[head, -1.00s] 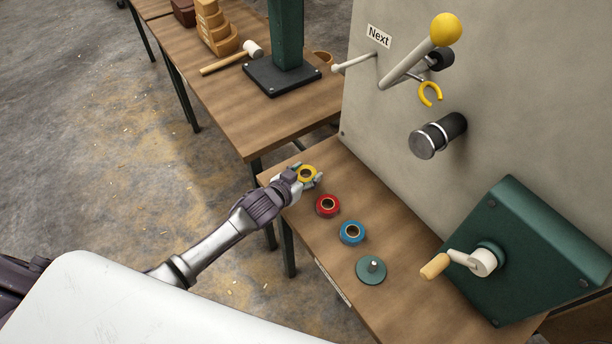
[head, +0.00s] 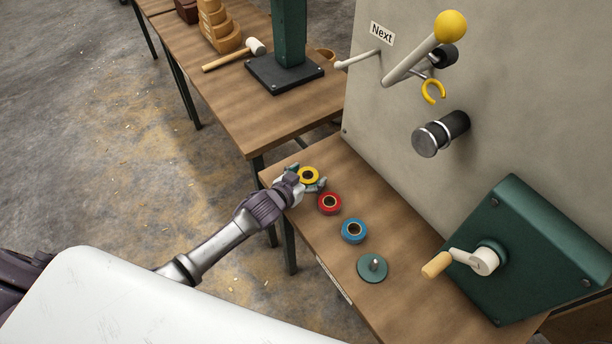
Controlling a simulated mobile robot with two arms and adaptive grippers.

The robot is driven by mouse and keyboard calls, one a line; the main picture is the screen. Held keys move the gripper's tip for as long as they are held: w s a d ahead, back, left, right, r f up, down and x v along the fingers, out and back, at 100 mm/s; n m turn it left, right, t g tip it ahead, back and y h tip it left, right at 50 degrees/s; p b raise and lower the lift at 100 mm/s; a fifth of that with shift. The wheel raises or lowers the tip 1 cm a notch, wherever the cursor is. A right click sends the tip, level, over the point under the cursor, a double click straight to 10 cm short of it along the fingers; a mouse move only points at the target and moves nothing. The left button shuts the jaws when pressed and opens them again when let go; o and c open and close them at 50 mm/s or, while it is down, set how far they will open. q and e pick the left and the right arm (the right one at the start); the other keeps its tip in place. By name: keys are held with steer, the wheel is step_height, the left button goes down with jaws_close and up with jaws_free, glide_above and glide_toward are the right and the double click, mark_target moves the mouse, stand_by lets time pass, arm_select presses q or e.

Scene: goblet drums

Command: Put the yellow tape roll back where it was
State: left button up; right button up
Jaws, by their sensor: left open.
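The yellow tape roll (head: 309,175) lies at the far left end of the near bench, first in a row with a red tape roll (head: 330,203) and a blue tape roll (head: 354,231). My left gripper (head: 308,178) is open, with its fingers spread on either side of the yellow roll. I cannot tell whether a finger touches the roll. My right gripper is not in view.
A green disc with a short peg (head: 372,268) lies past the blue roll. A green box with a crank (head: 484,261) stands at the right. A grey panel (head: 400,120) with a yellow-knobbed lever (head: 450,26) rises behind the bench. A mallet (head: 235,54) lies on the farther table.

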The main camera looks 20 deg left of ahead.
arm_select(q)
steer(key=shift+r, duration=0.25)
steer(key=shift+s+a, duration=0.15)
steer(key=shift+s, duration=0.3)
steer(key=v, duration=1.1)
steer(key=shift+r, duration=0.2)
